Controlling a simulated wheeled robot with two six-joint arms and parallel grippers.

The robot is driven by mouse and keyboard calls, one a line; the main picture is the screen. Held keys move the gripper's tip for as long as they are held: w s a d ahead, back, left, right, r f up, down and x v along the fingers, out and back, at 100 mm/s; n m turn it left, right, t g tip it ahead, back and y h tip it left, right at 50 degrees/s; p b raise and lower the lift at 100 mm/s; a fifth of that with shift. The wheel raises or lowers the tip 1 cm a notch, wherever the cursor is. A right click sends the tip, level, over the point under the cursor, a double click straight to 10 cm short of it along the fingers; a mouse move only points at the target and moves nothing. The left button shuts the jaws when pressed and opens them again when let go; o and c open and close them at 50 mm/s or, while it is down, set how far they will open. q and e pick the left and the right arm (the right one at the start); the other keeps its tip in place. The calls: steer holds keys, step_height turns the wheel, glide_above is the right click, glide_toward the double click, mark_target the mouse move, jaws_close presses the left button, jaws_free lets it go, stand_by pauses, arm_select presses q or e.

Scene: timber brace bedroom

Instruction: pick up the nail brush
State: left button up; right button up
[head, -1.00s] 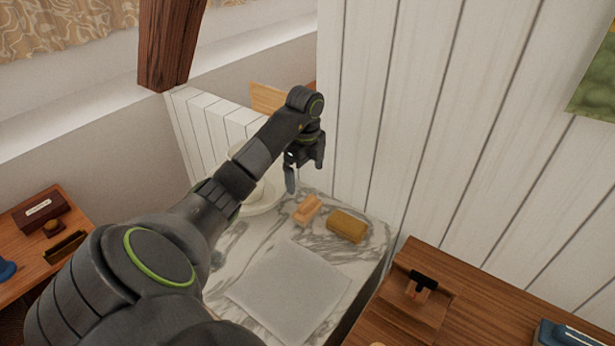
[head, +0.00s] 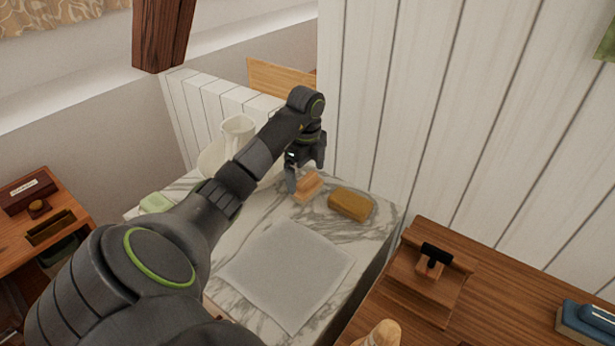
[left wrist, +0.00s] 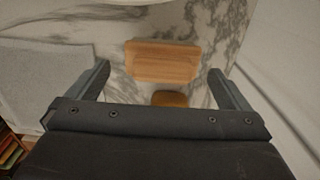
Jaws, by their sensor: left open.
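The nail brush, a small light-wood block (head: 309,189), lies on the marble top (head: 365,232) towards its far side. My left gripper (head: 305,172) is open, pointing down just above and behind the brush; one finger overlaps its left end in the head view. In the left wrist view the brush (left wrist: 162,62) lies crosswise ahead of the spread fingers (left wrist: 158,82), and nothing is between them. I see no contact. Bristles are hidden. My right gripper is not in view.
A mustard-brown sponge-like block (head: 351,204) lies right of the brush. A grey cloth (head: 288,272) lies in front. A white pitcher (head: 238,131) stands in a basin behind my arm, and a green soap (head: 157,202) lies left. A plank wall (head: 420,110) rises close behind.

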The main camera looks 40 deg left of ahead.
mark_target(308, 177)
arm_select(q)
step_height(308, 177, down, 4)
steer(key=b, duration=0.2)
steer(key=shift+w+d+f+b, duration=0.1)
steer(key=shift+w+f+b, duration=0.1)
steer(key=shift+b, duration=0.15)
steer(key=shift+f, duration=0.15)
steer(key=c, duration=0.8)
steer(key=shift+c, duration=0.2)
